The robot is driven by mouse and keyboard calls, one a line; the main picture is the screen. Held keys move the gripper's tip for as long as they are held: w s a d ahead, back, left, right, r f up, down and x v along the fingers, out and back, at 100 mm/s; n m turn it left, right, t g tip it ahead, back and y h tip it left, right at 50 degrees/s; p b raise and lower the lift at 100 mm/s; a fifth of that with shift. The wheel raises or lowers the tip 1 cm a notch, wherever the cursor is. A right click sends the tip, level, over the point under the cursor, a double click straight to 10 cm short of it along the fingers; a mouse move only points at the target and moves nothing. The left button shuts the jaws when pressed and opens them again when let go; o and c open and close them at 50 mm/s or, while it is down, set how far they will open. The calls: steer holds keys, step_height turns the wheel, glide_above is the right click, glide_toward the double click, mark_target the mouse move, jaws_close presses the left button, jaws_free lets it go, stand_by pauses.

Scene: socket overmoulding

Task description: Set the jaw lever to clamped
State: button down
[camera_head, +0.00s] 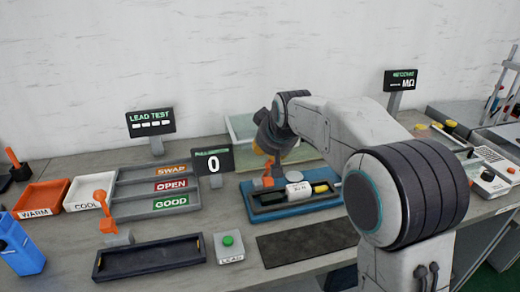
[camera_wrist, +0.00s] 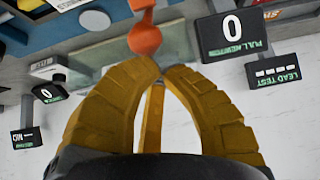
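The lever's setting is not clear.
The fixture holds a dark tray with a white cylinder (camera_head: 299,190) and a yellow-tipped part. A second orange lever (camera_head: 103,205) stands farther left. A pull display (camera_head: 213,161) reading 0 is left of my gripper. A clear bin (camera_head: 240,128) stands behind.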

steer(key=shift+s+d+f+t+b, duration=0.25)
steer(key=shift+s+f+t+b, duration=0.95)
steer(key=shift+b, duration=2.95)
steer(key=s+d+f+t+y+b, duration=0.1)
steer(key=s+f+b, duration=0.3)
steer(key=b, duration=0.9)
steer(key=shift+s+f+t+b, duration=0.2)
steer(key=shift+s+t+b, duration=0.1)
steer(key=shift+s+t, duration=0.3)
steer(key=r+p+v, duration=0.1)
steer(key=p+v, duration=0.4)
steer(key=v, duration=0.6)
steer(key=shift+r, duration=0.15)
